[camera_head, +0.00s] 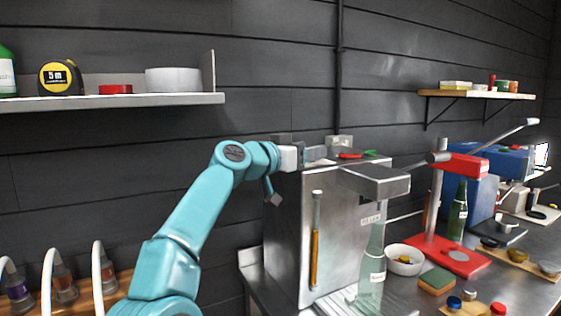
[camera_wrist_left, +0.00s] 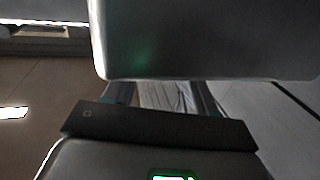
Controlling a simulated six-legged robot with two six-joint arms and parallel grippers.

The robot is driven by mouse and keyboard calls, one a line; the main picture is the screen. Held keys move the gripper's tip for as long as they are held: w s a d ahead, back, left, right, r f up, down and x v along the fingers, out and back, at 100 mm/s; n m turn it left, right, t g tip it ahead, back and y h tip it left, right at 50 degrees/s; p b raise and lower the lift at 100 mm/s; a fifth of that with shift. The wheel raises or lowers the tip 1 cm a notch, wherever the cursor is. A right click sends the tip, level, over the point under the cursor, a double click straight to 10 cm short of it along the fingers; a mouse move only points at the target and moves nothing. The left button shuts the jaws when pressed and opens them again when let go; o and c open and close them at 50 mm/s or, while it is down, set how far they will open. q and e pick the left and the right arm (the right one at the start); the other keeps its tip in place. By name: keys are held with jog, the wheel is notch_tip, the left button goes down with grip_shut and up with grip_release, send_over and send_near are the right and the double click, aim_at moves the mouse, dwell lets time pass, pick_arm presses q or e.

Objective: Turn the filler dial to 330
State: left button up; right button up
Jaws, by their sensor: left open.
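The filler (camera_head: 285,230) is a tall brushed-metal box on the counter with a spout head (camera_head: 375,181) jutting from its upper front. A clear bottle (camera_head: 371,275) stands under the head. My left gripper (camera_head: 316,155) is at the top of the filler, near its upper left edge, with its jaws open. I cannot tell whether it touches the filler. In the left wrist view, a large grey surface (camera_wrist_left: 205,40) lies close in front of the open jaws (camera_wrist_left: 160,95). I cannot make out the dial or its reading in either view. My right gripper is not in view.
A red capper (camera_head: 462,261) with a green bottle (camera_head: 457,212) stands right of the filler. A white bowl (camera_head: 405,260), a sponge (camera_head: 436,281) and several caps lie in front. A shelf (camera_head: 150,99) hangs at upper left. Curved white taps (camera_head: 48,280) stand at lower left.

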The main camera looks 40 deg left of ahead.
pick_arm(q)
jog(key=s+a+b, duration=0.2)
jog(key=s+b, duration=0.3)
jog(key=s, duration=0.9)
jog(key=shift+s+b, duration=0.25)
jog(key=shift+b, duration=0.1)
